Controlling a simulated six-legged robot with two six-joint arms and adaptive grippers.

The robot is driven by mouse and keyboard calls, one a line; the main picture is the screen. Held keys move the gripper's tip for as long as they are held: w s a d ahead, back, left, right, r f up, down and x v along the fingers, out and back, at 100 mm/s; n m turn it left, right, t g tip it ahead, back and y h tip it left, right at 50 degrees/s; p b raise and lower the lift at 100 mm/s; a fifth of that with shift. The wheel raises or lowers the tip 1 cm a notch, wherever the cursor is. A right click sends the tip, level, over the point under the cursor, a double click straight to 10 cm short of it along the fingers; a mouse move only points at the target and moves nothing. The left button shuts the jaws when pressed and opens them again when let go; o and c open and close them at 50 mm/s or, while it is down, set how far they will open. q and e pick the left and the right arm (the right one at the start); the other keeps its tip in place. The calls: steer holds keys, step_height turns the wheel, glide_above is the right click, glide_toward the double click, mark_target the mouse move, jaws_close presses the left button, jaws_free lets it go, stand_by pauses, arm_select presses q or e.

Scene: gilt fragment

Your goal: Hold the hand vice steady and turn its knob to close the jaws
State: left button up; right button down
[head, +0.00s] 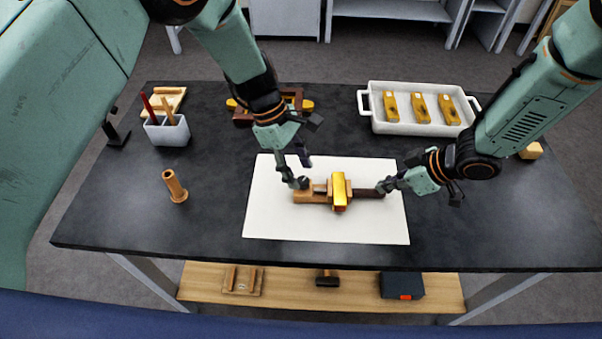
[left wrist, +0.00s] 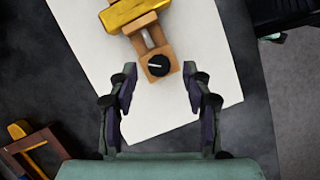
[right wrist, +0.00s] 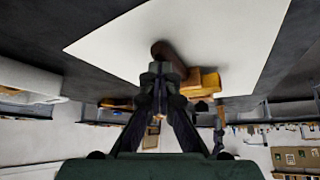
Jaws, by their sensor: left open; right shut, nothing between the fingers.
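The hand vice (head: 313,197) lies on a white sheet (head: 270,222), its wooden body to the left and a dark handle (head: 368,194) to the right. A gilt fragment (head: 339,188) sits across its middle. Whether the jaws touch the fragment is unclear. The black knob (left wrist: 158,66) with a white mark is on the vice's wooden end. My left gripper (left wrist: 160,72) is open, its fingertips on either side of that end and apart from it. My right gripper (head: 384,187) is shut and empty at the dark handle (right wrist: 166,50); I cannot tell whether it touches.
A white tray (head: 377,126) with several gilt pieces stands back right. A clamp-like wooden frame (head: 243,118) lies behind the sheet. The table front is clear.

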mark_target(303, 182)
arm_select(q)
steer(key=shift+x, duration=1.15)
steer(key=shift+c, duration=0.4)
jaws_close()
